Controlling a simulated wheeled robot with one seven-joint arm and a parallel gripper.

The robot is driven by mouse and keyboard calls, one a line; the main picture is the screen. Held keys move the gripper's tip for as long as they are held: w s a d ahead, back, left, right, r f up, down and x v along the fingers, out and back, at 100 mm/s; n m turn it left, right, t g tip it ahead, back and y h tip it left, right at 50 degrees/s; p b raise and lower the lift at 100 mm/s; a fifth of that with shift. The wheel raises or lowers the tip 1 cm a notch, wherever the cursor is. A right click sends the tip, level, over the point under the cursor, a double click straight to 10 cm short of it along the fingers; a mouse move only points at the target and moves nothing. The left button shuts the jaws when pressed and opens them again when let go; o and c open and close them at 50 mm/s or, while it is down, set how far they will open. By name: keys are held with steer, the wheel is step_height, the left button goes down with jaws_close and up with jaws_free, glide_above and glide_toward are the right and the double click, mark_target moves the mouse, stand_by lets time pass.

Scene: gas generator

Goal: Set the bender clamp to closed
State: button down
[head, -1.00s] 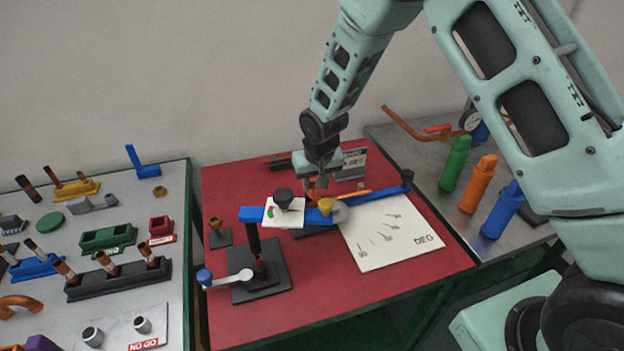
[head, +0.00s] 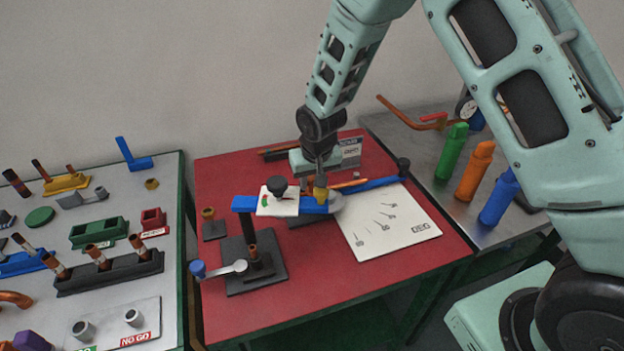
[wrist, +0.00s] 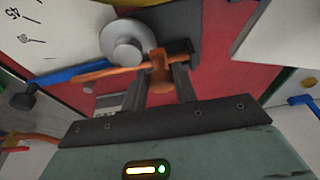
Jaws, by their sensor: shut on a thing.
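The tube bender has a blue bar (head: 245,203) on a black post and a second blue arm (head: 378,184) reaching right. In the wrist view the orange bender clamp (wrist: 160,68) stands beside a round grey wheel (wrist: 122,42), with an orange-brown tube (wrist: 100,73) running left from it. The clamp is mostly hidden in the head view.
A white degree sheet (head: 390,225) lies on the red table top (head: 320,255). A crank with a blue knob (head: 198,268) sticks out at front left. Green (head: 452,152), orange (head: 474,172) and blue (head: 499,197) handles stand on the right bench. A grey bench with fittings is left.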

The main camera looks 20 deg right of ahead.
steer(key=c, duration=1.3)
jaws_free()
steer(key=shift+s+f, duration=0.2)
steer(key=shift+s, duration=0.1)
steer(key=shift+o, duration=0.9)
steer(key=shift+w+r, duration=0.1)
steer(key=shift+w, duration=0.05)
steer(key=b+v, duration=0.2)
steer(key=v, duration=1.5)
steer(key=shift+r, duration=0.25)
steer(key=s+a+n+g, duration=0.1)
steer(key=s+a+n, duration=0.1)
steer(key=s, duration=0.7)
steer(key=s+a+f+n+g, duration=0.1)
steer(key=s+n, duration=0.2)
steer(key=s, duration=0.7)
steer(key=s+a+n+g, duration=0.1)
steer(key=s+a+n, duration=0.1)
steer(key=s, duration=0.7)
steer(key=shift+s+a+f+n+y, duration=0.25)
steer(key=shift+a+n+y, duration=0.05)
steer(key=shift+n, duration=0.1)
